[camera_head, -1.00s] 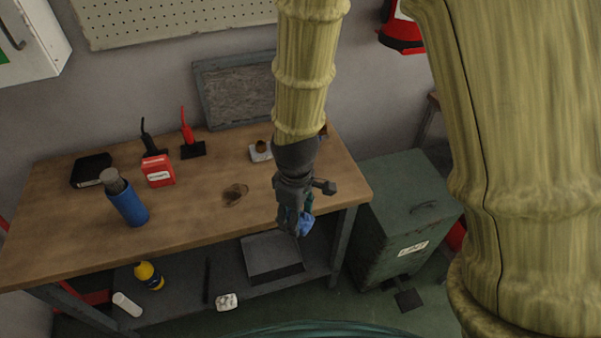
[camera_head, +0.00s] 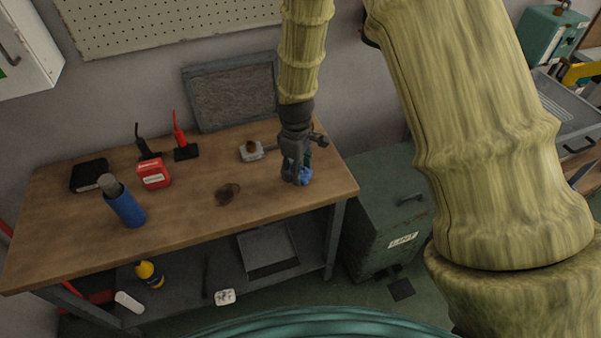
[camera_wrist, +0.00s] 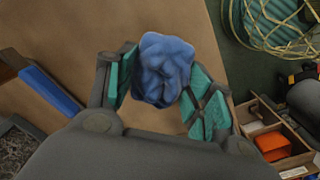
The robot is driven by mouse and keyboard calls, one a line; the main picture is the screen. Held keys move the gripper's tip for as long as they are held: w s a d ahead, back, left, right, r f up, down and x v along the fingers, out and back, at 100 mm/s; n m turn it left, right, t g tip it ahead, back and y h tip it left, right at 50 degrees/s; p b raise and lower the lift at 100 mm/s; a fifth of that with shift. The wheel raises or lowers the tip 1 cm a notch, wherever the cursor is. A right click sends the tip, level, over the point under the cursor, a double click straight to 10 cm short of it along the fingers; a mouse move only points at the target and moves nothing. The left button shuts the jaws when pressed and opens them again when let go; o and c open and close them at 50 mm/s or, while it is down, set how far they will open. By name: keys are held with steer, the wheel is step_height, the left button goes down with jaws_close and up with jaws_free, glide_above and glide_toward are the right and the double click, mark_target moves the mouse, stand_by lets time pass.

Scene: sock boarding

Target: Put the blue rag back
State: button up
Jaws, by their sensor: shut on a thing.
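The blue rag (camera_head: 304,175) is a crumpled bundle held in my gripper (camera_head: 296,178). In the wrist view the rag (camera_wrist: 163,69) sits between the two teal-padded fingers of my gripper (camera_wrist: 165,85), which are shut on it. My gripper points down at the right part of the wooden workbench (camera_head: 180,222). I cannot tell whether the rag touches the bench top.
A dark stain (camera_head: 228,194) lies on the bench left of my gripper. A green bin (camera_head: 385,230) stands right of the bench.

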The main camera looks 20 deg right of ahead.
steer(key=shift+a+f, duration=0.15)
steer(key=shift+f, duration=0.15)
steer(key=shift+w+f+p, duration=0.1)
steer(key=shift+f+p, duration=0.45)
steer(key=shift+f, duration=0.65)
steer(key=shift+s+d+f, duration=0.15)
steer(key=shift+s+d, duration=0.15)
steer(key=shift+d, duration=0.05)
steer(key=o, duration=0.9)
steer(key=shift+w, duration=0.1)
steer(key=shift+a+f, duration=0.1)
steer(key=shift+a, duration=0.1)
steer(key=shift+w, duration=0.1)
